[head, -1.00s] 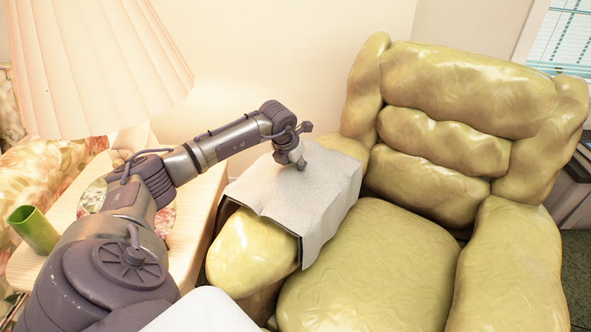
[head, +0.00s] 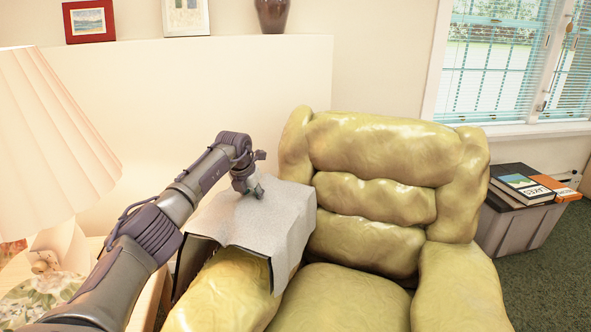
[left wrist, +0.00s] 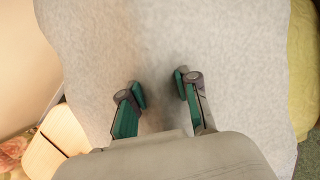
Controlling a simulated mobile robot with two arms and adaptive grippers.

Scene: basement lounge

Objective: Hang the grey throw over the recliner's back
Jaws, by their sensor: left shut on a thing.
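The grey throw (head: 262,226) drapes over the recliner's arm on the left, with its front edge and sides hanging down. The yellow-green recliner (head: 375,150) stands with its puffy back bare, just right of and behind the throw. My left gripper (head: 252,190) is shut on the throw's top surface, near the recliner's back. In the left wrist view the throw (left wrist: 215,35) fills most of the picture beyond the two fingers (left wrist: 160,88). The pinched cloth is hard to make out there. My right gripper is out of view.
A pleated lamp (head: 45,140) stands on the left beside the recliner. A grey crate (head: 515,228) with books (head: 528,185) on top stands on the right. A pale wall ledge (head: 190,90) runs behind, with a window (head: 510,70) to its right.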

